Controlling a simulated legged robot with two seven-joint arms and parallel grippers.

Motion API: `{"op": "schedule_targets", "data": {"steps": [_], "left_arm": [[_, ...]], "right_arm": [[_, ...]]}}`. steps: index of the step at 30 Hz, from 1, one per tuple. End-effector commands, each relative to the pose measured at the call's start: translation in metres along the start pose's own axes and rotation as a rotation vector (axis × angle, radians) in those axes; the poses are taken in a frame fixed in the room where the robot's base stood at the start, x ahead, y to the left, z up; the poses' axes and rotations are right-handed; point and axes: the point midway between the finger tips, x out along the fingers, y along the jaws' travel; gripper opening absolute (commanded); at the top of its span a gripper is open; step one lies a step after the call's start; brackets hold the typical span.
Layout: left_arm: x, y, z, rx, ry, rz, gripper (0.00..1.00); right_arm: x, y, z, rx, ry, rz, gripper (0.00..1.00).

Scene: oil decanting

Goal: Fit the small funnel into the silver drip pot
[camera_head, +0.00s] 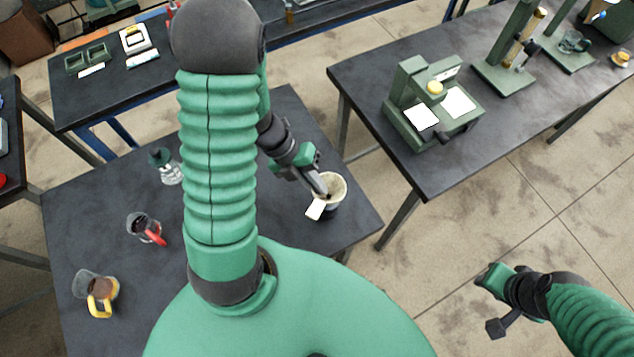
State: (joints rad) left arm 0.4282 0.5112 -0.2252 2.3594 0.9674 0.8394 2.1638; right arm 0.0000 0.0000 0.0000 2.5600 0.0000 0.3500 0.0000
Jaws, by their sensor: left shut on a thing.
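My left gripper (321,192) is shut at the near-left rim of a pale round vessel (338,187) with a beige inside. A white tag (316,209) shows at its lower left. The vessel is over the right part of the dark table; whether it touches the table is unclear. I cannot tell whether this vessel is the small funnel, the silver drip pot or both together; neither shows clearly elsewhere. My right gripper (491,302) is open and empty over the floor at the lower right.
On the same table (95,220) stand a yellow-handled jug (99,290), a red-handled jug (146,229) and a clear flask with a green top (168,168). A green device (425,105) stands on the right-hand bench. My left arm hides the table's middle.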

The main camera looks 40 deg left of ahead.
Motion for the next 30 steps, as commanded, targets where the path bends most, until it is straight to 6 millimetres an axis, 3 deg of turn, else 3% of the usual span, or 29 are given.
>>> {"op": "schedule_targets", "data": {"steps": [23,24,30], "left_arm": [[0.016,0.011,0.003,-0.001,0.000,0.000,0.00],[0.016,0.011,0.003,-0.001,0.000,0.000,0.09],[0.016,0.011,0.003,-0.001,0.000,0.000,0.32]], "right_arm": [[0.012,0.000,0.003,0.000,0.000,0.000,0.34],[0.012,0.000,0.003,0.000,0.000,0.000,0.34],[0.012,0.000,0.003,0.000,0.000,0.000,0.34]]}}
